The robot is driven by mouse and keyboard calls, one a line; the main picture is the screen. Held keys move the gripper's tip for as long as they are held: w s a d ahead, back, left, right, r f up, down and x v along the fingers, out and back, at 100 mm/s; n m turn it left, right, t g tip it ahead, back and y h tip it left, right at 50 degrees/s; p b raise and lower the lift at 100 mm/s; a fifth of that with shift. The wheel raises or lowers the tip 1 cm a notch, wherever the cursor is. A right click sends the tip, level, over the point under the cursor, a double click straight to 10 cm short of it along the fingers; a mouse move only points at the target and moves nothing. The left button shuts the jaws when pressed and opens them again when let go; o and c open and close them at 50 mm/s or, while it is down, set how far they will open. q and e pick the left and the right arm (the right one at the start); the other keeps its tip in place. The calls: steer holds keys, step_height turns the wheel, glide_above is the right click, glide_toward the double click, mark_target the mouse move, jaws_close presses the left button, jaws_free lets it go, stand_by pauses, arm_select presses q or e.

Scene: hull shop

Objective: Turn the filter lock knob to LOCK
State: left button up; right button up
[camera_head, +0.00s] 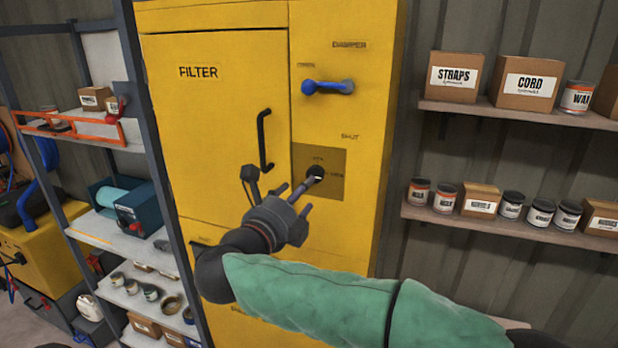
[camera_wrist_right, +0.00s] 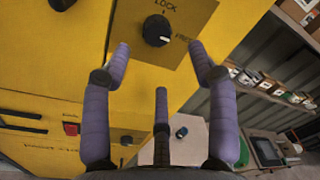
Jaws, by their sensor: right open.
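The filter lock knob (camera_wrist_right: 157,31) is round and black with a small white mark. It sits on a darker square plate (camera_head: 333,190) on the yellow filter cabinet. LOCK is printed above the knob, and a second, hard-to-read label is at its right. The white mark appears on the knob's lower right side, toward that second label. In the head view the knob is partly hidden by a finger. My right gripper (camera_head: 283,182) is open in front of the plate. In the right wrist view its purple fingers (camera_wrist_right: 160,47) are spread below and beside the knob, apart from it. My left gripper is not in view.
A black door handle (camera_head: 263,140) is left of the plate, close to my gripper. A blue damper lever (camera_head: 328,87) is above it. Shelves with boxes and cans (camera_head: 510,205) are at the right. A metal rack (camera_head: 120,240) stands at the left.

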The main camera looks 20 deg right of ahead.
mark_target(315, 174)
steer(key=x, duration=0.7)
steer(key=shift+w+p, duration=0.3)
steer(key=shift+p, duration=0.1)
steer(key=shift+a+f, duration=0.1)
steer(key=c, duration=1.1)
